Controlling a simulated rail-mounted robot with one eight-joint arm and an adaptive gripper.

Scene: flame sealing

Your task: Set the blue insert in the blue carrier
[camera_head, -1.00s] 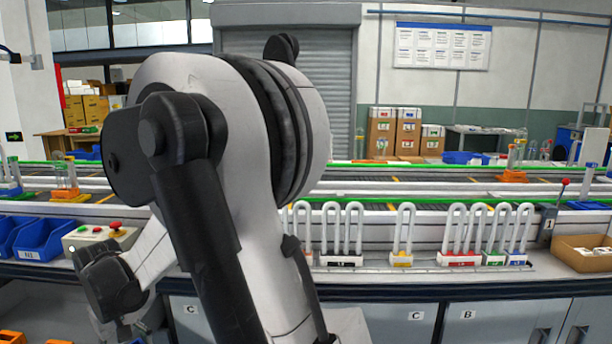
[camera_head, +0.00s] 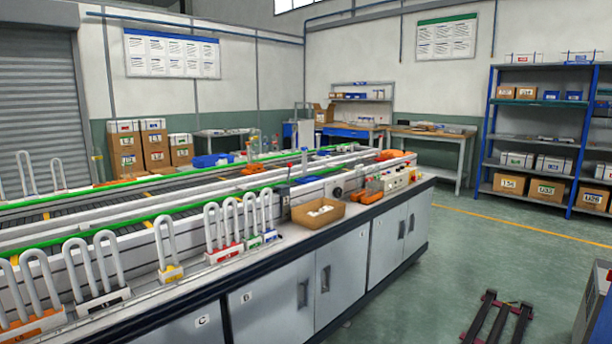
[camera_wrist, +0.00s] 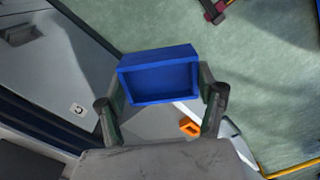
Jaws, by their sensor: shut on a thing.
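In the wrist view my gripper (camera_wrist: 162,97) is shut on a blue box-shaped piece (camera_wrist: 158,57) with a raised rim and a recessed face, which I take to be the blue insert. One finger is on each side of it. It is held above the floor beside the grey cabinets. My gripper is outside the head view. A low blue piece (camera_head: 308,180) lies along the conveyor in the head view and may be the blue carrier. It is too small to be sure.
The bench carries white looped tubes in coloured bases, a cardboard tray (camera_head: 318,214) and orange bins (camera_head: 370,197). Blue-framed shelving (camera_head: 487,130) stands at the right. A dark red-ended rack (camera_head: 497,318) lies on the floor. The green floor (camera_head: 440,255) between is largely clear.

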